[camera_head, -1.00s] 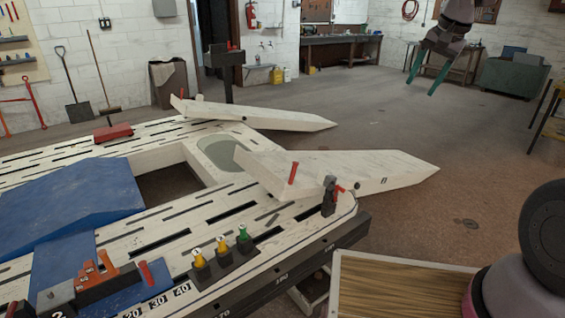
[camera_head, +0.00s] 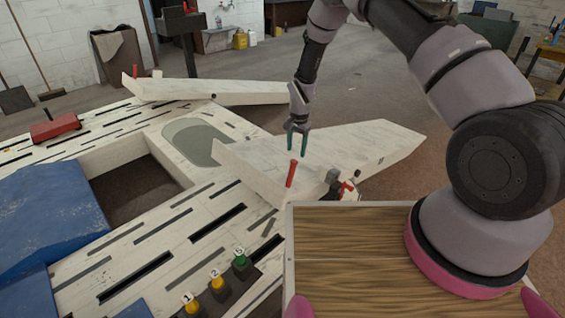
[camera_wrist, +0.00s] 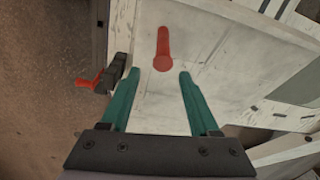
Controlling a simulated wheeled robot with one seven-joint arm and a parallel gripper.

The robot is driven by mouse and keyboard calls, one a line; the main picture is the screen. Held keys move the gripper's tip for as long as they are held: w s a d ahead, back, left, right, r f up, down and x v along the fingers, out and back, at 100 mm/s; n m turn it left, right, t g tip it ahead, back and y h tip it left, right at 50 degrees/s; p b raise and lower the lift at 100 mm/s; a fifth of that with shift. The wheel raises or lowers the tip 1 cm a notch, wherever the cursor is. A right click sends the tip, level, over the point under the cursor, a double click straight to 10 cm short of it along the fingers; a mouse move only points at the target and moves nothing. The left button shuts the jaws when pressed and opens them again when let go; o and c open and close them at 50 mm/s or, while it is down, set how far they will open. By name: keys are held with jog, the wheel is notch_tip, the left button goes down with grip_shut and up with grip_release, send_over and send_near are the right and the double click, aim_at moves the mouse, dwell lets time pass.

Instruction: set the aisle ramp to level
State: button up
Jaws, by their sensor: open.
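A white near ramp (camera_head: 345,150) points right from the bench frame (camera_head: 205,195); a red handle (camera_head: 291,173) stands on it. A similar far ramp (camera_head: 220,92), with a red peg (camera_head: 135,71), lies behind. I cannot tell which is the aisle ramp. My gripper (camera_head: 298,150) is open and empty above the near ramp, close to the red handle. In the wrist view, the red handle (camera_wrist: 163,45) lies just ahead of the fingertips, lined up with the gap (camera_wrist: 159,76) between them. It is not gripped.
A black fitting with a red lever (camera_head: 335,184) sits by the near ramp's corner; it also shows in the wrist view (camera_wrist: 110,74). Numbered yellow and green knobs (camera_head: 240,262) stand on the frame's front edge. Open floor (camera_head: 450,130) lies right of the ramps.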

aim_at(293, 170)
jog(key=shift+w+a+f, duration=0.1)
jog(key=shift+a+f, duration=0.05)
jog(key=shift+f, duration=0.3)
jog(key=shift+w+a+f, duration=0.1)
jog(key=shift+a+f, duration=0.05)
jog(key=shift+f, duration=0.3)
notch_tip(293, 170, down, 10)
jog(key=shift+a+r, duration=0.1)
jog(key=shift+a, duration=0.05)
grip_shut()
dwell(0.8)
